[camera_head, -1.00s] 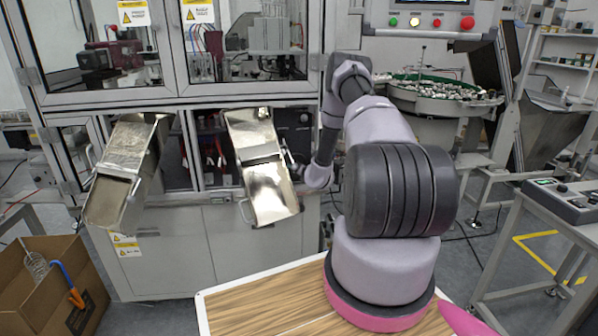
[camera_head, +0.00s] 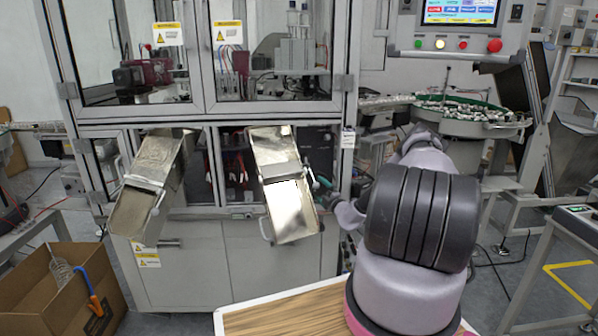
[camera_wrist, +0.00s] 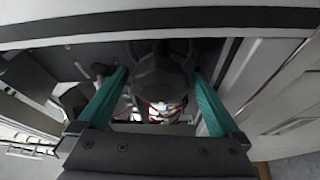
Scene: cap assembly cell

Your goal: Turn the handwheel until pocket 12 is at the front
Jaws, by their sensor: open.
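The handwheel (camera_wrist: 163,72) appears to be the dark round part between my fingers in the wrist view, with a thick knob or hub toward the camera. My gripper (camera_wrist: 160,78) is open, one teal finger on each side of this part; I cannot tell whether either finger touches it. In the head view my gripper (camera_head: 320,183) is small, beside the right chute at the machine front. The handwheel is not clear there. No pocket or pocket number can be read in either view.
Two metal chutes, left (camera_head: 150,185) and right (camera_head: 283,185), slope out of the machine front. The right one is close to my gripper. A frame post (camera_head: 346,150) stands just right of the opening. A cardboard box (camera_head: 65,285) is on the floor at left.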

